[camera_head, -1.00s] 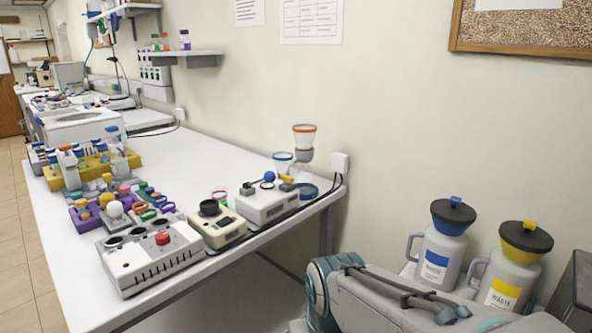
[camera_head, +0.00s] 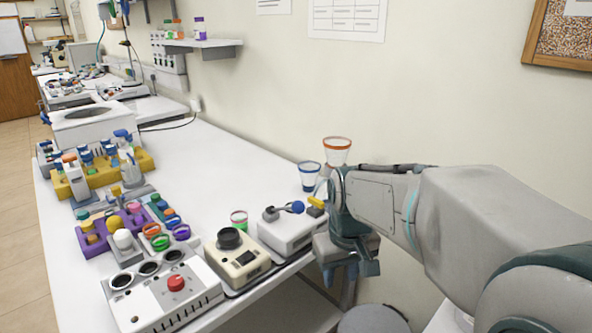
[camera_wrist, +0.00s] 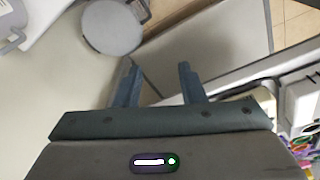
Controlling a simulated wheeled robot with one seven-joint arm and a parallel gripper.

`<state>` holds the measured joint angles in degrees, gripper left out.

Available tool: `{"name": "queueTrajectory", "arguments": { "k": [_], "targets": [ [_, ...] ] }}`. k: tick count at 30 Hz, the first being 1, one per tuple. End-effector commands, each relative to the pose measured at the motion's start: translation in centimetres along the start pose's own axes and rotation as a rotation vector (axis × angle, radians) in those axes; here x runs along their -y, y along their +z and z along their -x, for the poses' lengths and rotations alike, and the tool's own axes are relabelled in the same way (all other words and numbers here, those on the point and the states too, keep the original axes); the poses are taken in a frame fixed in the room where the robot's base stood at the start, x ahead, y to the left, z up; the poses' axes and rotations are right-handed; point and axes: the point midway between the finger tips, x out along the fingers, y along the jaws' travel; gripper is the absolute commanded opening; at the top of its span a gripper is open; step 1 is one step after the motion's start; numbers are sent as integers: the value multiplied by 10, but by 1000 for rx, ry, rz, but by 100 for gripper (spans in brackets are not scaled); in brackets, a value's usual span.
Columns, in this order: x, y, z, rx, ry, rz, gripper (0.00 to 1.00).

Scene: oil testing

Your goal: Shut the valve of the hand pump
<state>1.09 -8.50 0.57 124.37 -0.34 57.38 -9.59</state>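The hand pump looks to be the grey-white box (camera_head: 288,232) at the table's near right corner. It has a lever with a blue ball (camera_head: 297,207) and a yellow handle (camera_head: 316,204) at its right, which may be the valve. Part of that side is hidden by my arm. My gripper (camera_head: 350,268) points down just right of the box, past the table edge. The wrist view shows my gripper (camera_wrist: 157,66) open and empty, its two fingers apart. A white box (camera_wrist: 300,100) at the right of that view may be the pump.
Cups with blue (camera_head: 310,177) and orange (camera_head: 337,151) rims stand behind the pump. A cream device with a black knob (camera_head: 229,238) stands left of it. The white table (camera_head: 215,160) is bare further back. A grey round object (camera_head: 373,320) lies below my gripper.

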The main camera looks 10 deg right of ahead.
Motion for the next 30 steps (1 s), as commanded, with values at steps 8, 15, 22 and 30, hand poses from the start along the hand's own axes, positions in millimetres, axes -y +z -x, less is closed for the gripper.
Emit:
{"name": "queueTrajectory", "arguments": {
  "k": [8, 15, 22, 30],
  "targets": [
    [-22, -128, 88, 52, -10, 192, 36],
    [-35, -219, 120, 87, -31, 351, 36],
    [-42, -265, 125, 104, -49, 444, 36],
    [-43, -274, 110, 110, -54, 469, 36]
  ]
}}
